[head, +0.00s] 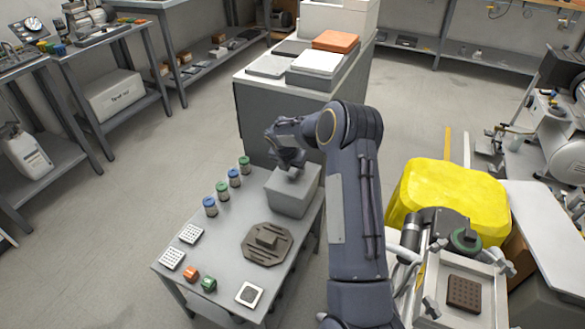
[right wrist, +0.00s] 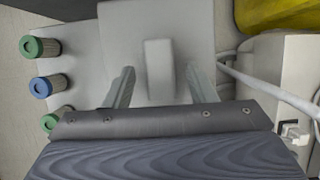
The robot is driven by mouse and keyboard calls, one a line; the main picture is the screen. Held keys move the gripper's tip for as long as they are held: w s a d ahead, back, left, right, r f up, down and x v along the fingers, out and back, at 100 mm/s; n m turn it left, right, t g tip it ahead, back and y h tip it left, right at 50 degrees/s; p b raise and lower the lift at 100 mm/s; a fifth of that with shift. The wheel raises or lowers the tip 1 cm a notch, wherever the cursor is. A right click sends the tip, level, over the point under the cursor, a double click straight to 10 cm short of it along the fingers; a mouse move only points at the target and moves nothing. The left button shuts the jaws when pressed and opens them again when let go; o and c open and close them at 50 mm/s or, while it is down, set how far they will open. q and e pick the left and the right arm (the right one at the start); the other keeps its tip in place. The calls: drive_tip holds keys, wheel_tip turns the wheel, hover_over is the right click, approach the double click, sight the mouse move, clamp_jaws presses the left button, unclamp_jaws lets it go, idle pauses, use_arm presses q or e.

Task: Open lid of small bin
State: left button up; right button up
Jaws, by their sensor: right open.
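The small bin (head: 292,198) is a grey box on the far right end of the low grey table. Its lid is down on it, seen from above in the right wrist view (right wrist: 188,30), with a raised light grey handle block (right wrist: 158,70). My right gripper (head: 288,160) is above the lid. In the right wrist view its two fingers (right wrist: 160,78) are apart, one on each side of the handle, with gaps on both sides. Whether the fingertips reach down beside the handle or hover over it, I cannot tell. My left gripper is not in view.
Jars with blue and green caps (head: 222,190) line the table's left edge near the bin. A dark octagonal part (head: 266,244) lies in front of it. A cabinet (head: 285,105) stands behind. A yellow bin (head: 450,195) stands to the right. Floor to the left is clear.

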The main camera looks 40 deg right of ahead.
clamp_jaws()
idle(0.3)
drive_tip(key=shift+r, duration=0.15)
